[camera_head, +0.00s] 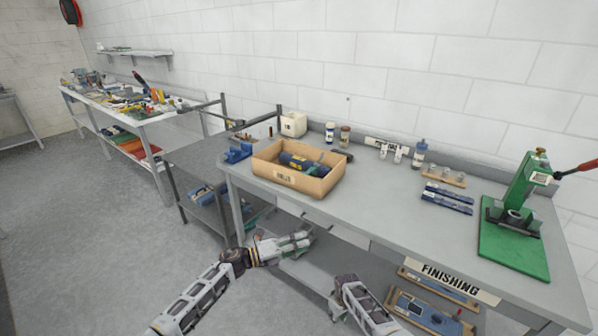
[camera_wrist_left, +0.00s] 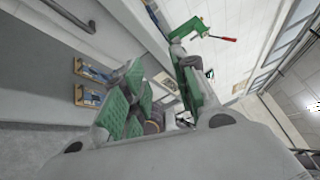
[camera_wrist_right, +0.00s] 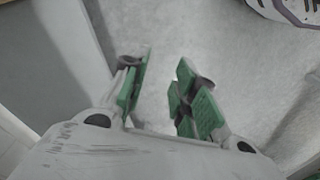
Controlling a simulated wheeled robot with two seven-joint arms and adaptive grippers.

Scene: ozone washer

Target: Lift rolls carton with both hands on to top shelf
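The rolls carton (camera_head: 312,187) is an open tan box with a label on its front. It stands at the left end of the grey bench, with dark blue, yellow and green items inside. My left gripper (camera_head: 308,242) is in front of the bench, below the carton and apart from it. In the left wrist view its green-padded fingers (camera_wrist_left: 160,70) are spread with nothing held. My right gripper (camera_wrist_right: 166,58) is open and empty over bare floor in the right wrist view. In the head view only part of my right arm shows clearly at the bottom.
A grey shelved cart (camera_head: 183,157) adjoins the bench's left end. A wall shelf (camera_head: 135,53) hangs at the back left. Bottles (camera_head: 420,153), blue tools (camera_head: 447,199) and a green press (camera_head: 515,215) stand on the bench (camera_head: 385,215). Trays (camera_head: 430,312) lie below.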

